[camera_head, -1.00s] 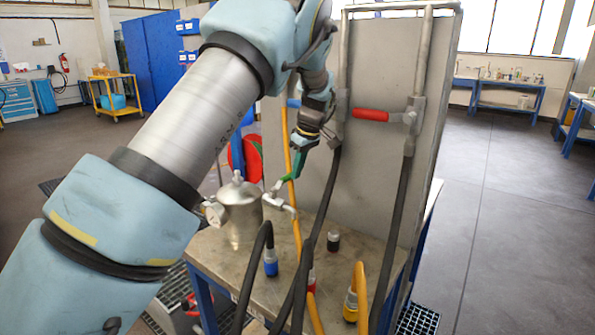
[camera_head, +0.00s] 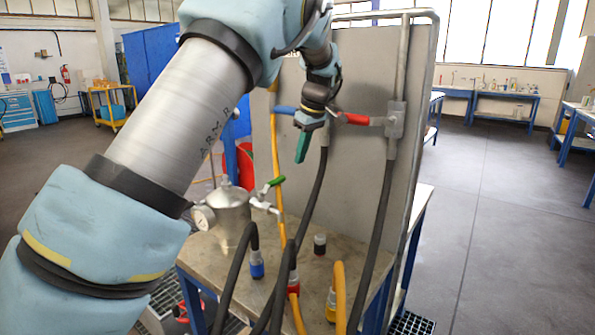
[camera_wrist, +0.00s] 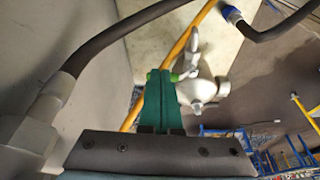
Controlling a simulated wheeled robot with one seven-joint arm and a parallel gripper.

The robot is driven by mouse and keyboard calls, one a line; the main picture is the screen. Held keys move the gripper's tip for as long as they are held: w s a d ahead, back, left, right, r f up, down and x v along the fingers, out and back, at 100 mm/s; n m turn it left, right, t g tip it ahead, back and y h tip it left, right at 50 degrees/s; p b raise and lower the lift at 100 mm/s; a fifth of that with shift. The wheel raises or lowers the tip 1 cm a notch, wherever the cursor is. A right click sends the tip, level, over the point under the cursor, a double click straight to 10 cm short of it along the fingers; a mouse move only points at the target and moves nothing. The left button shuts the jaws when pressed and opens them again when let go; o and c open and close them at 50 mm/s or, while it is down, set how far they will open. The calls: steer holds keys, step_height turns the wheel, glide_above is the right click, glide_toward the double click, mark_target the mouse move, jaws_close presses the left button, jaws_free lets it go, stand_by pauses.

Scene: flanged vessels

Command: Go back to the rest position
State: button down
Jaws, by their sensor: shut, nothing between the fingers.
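My gripper (camera_head: 303,146) has green fingers that are closed together, with nothing between them. It hangs in front of the grey panel (camera_head: 350,165), above the bench and apart from the vessel. In the wrist view the closed fingers (camera_wrist: 160,100) point toward the vessel (camera_wrist: 200,85). The metal flanged vessel (camera_head: 231,215) stands on the bench with a gauge (camera_head: 203,217) on its left and a green-handled valve (camera_head: 268,190) on its right. My arm hides part of the scene on the left.
Pipes with a red-handled valve (camera_head: 355,119) and a blue handle (camera_head: 285,110) are fixed to the panel near my gripper. Black and yellow hoses (camera_head: 278,180) hang down to the bench (camera_head: 310,268). A small black-capped fitting (camera_head: 320,244) stands there. Open floor lies at right.

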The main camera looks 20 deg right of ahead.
steer(key=shift+v, duration=1.45)
steer(key=a+f+m+g+h, duration=0.1)
steer(key=a+f, duration=0.2)
steer(key=a, duration=0.9)
steer(key=a+f+m+g, duration=0.1)
steer(key=a+f, duration=0.2)
steer(key=a, duration=1)
steer(key=s+a+f+m, duration=0.2)
steer(key=s+a+f, duration=0.1)
steer(key=s+a, duration=0.4)
steer(key=s+a+f+m, duration=0.2)
steer(key=s+a+f, duration=0.1)
steer(key=s+a, duration=0.5)
steer(key=shift+s+a+f+h, duration=0.25)
steer(key=shift+s+f+h, duration=0.1)
steer(key=shift+s, duration=0.4)
